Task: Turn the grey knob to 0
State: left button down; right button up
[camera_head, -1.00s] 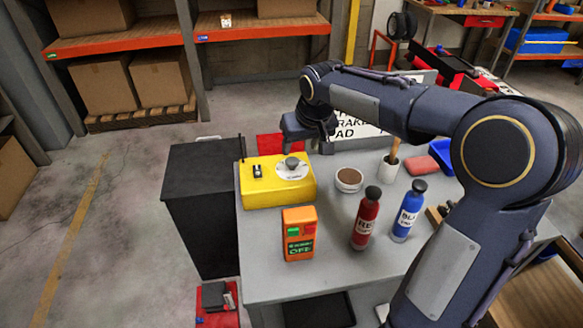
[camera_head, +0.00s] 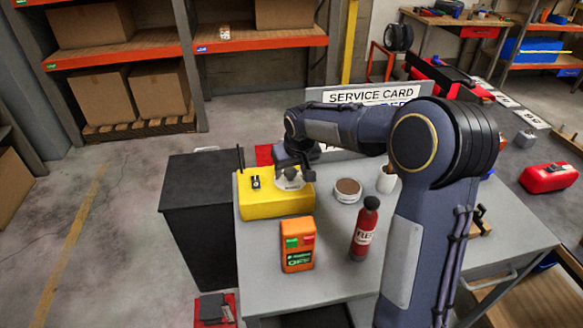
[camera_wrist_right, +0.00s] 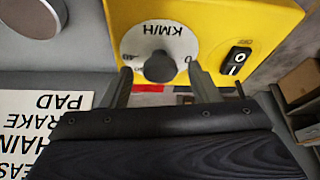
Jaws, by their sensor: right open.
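The grey knob (camera_wrist_right: 159,68) sits in the middle of a white dial marked KM/H (camera_wrist_right: 160,40) on the yellow box (camera_head: 262,204). In the wrist view a 0 mark shows at the dial's right edge. My right gripper (camera_wrist_right: 161,78) is open, with one finger on each side of the knob; I cannot tell whether either finger touches it. In the head view my right gripper (camera_head: 291,168) is over the dial and hides most of the knob. My left gripper is not in view.
A black-and-white switch (camera_wrist_right: 236,60) is beside the dial. On the grey table stand an orange OFF device (camera_head: 297,245), a red bottle (camera_head: 364,230) and a round brown-topped tin (camera_head: 347,190). A service card sign (camera_head: 370,96) stands behind my right arm.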

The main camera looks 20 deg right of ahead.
jog(key=c, duration=1)
jog(key=shift+o, duration=0.2)
jog(key=shift+n, duration=0.3)
jog(key=n, duration=0.1)
jog(key=n+y, duration=0.1)
jog(key=n, duration=0.2)
jog(key=shift+d+y, duration=0.25)
jog(key=shift+y, duration=0.15)
jog(key=n+g+y, duration=0.1)
jog(key=n, duration=0.2)
jog(key=shift+w+d+n+p, duration=0.1)
jog(key=shift+w+n+p, duration=0.05)
jog(key=shift+n+p, duration=0.25)
jog(key=n+g+y, duration=0.1)
jog(key=n, duration=0.2)
jog(key=shift+w+r+n+p, duration=0.1)
jog(key=shift+n+p, duration=0.2)
jog(key=shift+p, duration=0.1)
jog(key=shift+w+d+n+g+y+p, duration=0.1)
jog(key=shift+n+g+y+p, duration=0.45)
jog(key=shift+n, duration=1.35)
